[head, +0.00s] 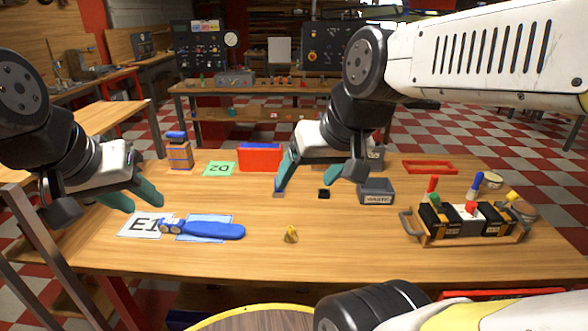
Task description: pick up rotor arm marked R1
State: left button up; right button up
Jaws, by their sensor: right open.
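A blue elongated part (215,230) lies on the table, partly over a light-blue sheet and reaching left onto a white card marked E1 (138,224). It may be the rotor arm, but I cannot read any R1 mark on it. My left gripper (140,202) hangs above and left of this part, its teal fingers apart with nothing seen between them. My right gripper (318,180) is open, fingers wide apart, over the middle back of the table. A small black block (323,193) shows below it; I see nothing held.
A small yellow piece (291,235) stands near the front middle. A tool caddy (466,236) is at right. A grey bin (376,190), red tray (430,166), red box (261,158), green card (219,169) and wooden block (179,154) are further back.

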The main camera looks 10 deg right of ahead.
aim_at(211, 229)
jog(key=i+j, duration=0.1)
jog(key=j, duration=0.4)
jog(key=i+j, duration=0.1)
jog(key=j, duration=0.35)
jog(key=i+j, duration=0.1)
jog(key=j, duration=0.4)
